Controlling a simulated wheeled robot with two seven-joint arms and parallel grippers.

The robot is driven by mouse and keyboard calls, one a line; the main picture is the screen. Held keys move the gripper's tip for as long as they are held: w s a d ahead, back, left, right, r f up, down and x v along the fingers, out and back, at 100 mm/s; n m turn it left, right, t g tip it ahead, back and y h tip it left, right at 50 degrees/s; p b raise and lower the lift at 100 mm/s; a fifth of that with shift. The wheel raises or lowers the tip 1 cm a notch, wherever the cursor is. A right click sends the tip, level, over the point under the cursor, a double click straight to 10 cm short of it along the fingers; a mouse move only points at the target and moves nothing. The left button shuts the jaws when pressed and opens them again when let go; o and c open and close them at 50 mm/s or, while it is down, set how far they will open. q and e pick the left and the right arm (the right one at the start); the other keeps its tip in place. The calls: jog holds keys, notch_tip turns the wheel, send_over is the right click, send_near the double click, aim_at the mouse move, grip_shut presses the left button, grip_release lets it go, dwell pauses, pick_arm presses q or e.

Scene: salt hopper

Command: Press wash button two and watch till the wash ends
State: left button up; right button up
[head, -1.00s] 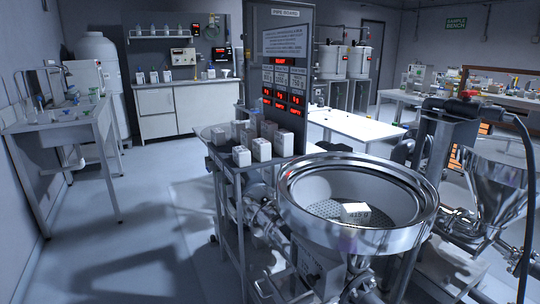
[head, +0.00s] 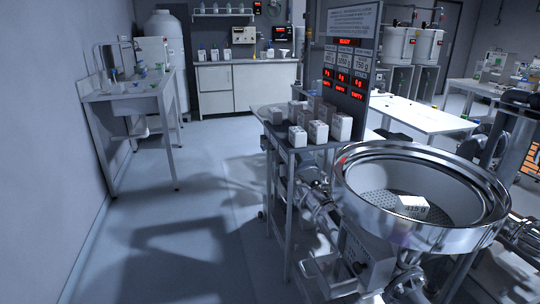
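No button marked as wash button two can be made out in the head view. A steel hopper bowl (head: 350,200) with a perforated floor stands at the right. A white block (head: 413,206) lies in it, its marking looking like 415 g. Several pale blocks (head: 317,133) stand on a cart (head: 268,117) beside the board. Neither of my grippers shows.
A sink table (head: 130,92) stands along the left wall. A white counter (head: 230,90) with bottles and small instruments is at the back. A white table (head: 425,117) and two tanks (head: 412,45) are behind the board. The floor (head: 165,240) at left centre is clear.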

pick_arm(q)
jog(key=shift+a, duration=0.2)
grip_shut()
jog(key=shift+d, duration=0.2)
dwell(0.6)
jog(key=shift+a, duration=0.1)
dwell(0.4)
